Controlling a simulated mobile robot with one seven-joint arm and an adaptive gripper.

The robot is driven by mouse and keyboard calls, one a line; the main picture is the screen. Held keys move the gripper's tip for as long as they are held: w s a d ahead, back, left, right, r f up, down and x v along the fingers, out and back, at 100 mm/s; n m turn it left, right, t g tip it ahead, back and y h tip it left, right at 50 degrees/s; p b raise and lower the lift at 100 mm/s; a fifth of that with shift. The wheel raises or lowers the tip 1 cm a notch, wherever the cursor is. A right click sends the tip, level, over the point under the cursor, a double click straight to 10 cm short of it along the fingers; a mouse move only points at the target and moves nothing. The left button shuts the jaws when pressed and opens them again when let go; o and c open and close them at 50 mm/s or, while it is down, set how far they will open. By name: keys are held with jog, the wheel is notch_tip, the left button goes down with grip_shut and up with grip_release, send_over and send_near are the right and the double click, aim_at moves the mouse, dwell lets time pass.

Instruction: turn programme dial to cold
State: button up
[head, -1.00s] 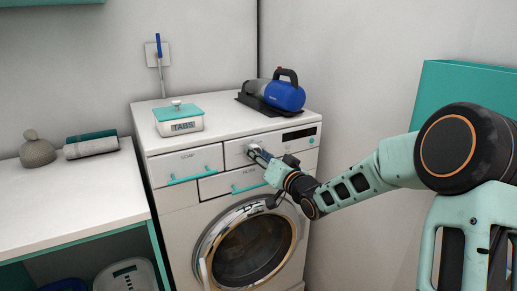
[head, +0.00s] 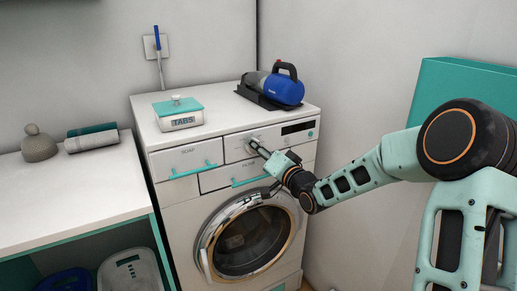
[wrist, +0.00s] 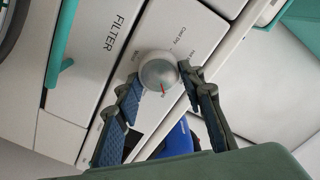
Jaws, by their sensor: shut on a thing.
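The programme dial (wrist: 158,72) is a round grey knob with a red pointer mark, on the washing machine's white front panel. In the head view my gripper (head: 259,149) reaches the upper front of the washing machine (head: 185,215) and mostly hides the dial.
A soap drawer (head: 188,157) with a teal handle is left of the dial, and a filter panel (head: 215,180) is below. A TABS box (head: 180,122) and a blue handheld appliance (head: 285,90) stand on top. The round door (head: 246,240) is below my arm.

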jog(key=o, duration=1.1)
jog(key=v, duration=1.2)
